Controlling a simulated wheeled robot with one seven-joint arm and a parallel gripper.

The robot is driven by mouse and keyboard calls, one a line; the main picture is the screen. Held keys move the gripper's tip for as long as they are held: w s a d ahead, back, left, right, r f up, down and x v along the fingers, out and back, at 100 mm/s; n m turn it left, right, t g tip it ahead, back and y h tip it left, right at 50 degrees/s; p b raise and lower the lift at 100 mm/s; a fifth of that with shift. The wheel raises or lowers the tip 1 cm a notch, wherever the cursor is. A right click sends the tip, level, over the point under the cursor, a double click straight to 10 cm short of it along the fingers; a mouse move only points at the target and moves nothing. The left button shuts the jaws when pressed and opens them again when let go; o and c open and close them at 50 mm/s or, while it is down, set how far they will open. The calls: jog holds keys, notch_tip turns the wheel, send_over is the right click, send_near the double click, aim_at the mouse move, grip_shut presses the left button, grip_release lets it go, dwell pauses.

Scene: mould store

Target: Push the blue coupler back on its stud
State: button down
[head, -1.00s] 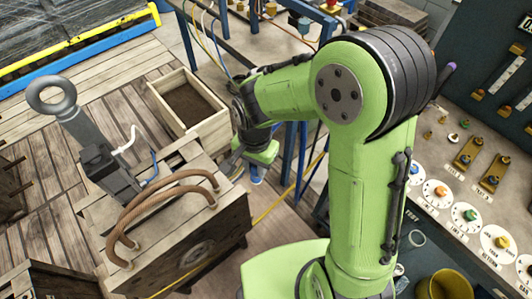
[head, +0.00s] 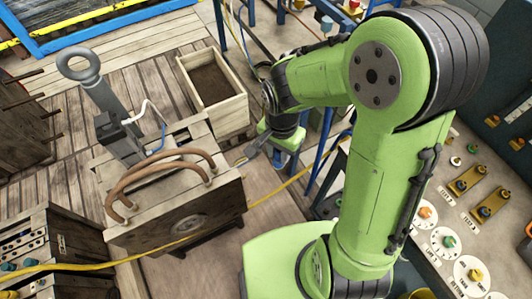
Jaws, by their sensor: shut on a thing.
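My gripper (head: 252,152) hangs low at the right end of a wooden-sided block, seen small and from the side. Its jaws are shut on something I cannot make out. A small bluish patch shows under the hand, but I cannot tell if it is the blue coupler. The block (head: 222,190) has two brown hoses (head: 160,170) looping over its top. A grey upright post with a ring (head: 100,95) stands at its back, with a thin white hose (head: 155,108) and a short blue hose (head: 162,136) beside it. The stud is not discernible.
An open wooden crate (head: 240,110) stands behind the block. A yellow hose (head: 275,192) crosses near my gripper. A wooden cabinet with fittings (head: 60,240) is at lower left. A panel with dials (head: 445,240) is at right.

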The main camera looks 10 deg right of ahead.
jog(key=w+d+n+p, duration=0.3)
jog(key=w+d+p, duration=0.1)
jog(key=d, duration=1.2)
jog(key=w+d+n+p, duration=0.2)
jog(key=w+d+p, duration=0.15)
jog(key=d, duration=1.25)
jog(key=f+b, duration=0.5)
jog(key=shift+w+d+f, duration=0.15)
jog(key=shift+w+f, duration=0.1)
jog(key=shift+f+b, duration=0.6)
jog(key=shift+f, duration=0.2)
jog(key=shift+f+b, duration=0.2)
jog(key=shift+b, duration=0.1)
jog(key=shift+f+b, duration=0.6)
jog(key=shift+f, duration=0.1)
jog(key=shift+f+b, duration=0.55)
jog(key=shift+b, duration=0.05)
dwell(1.1)
jog(key=c, duration=0.8)
grip_release()
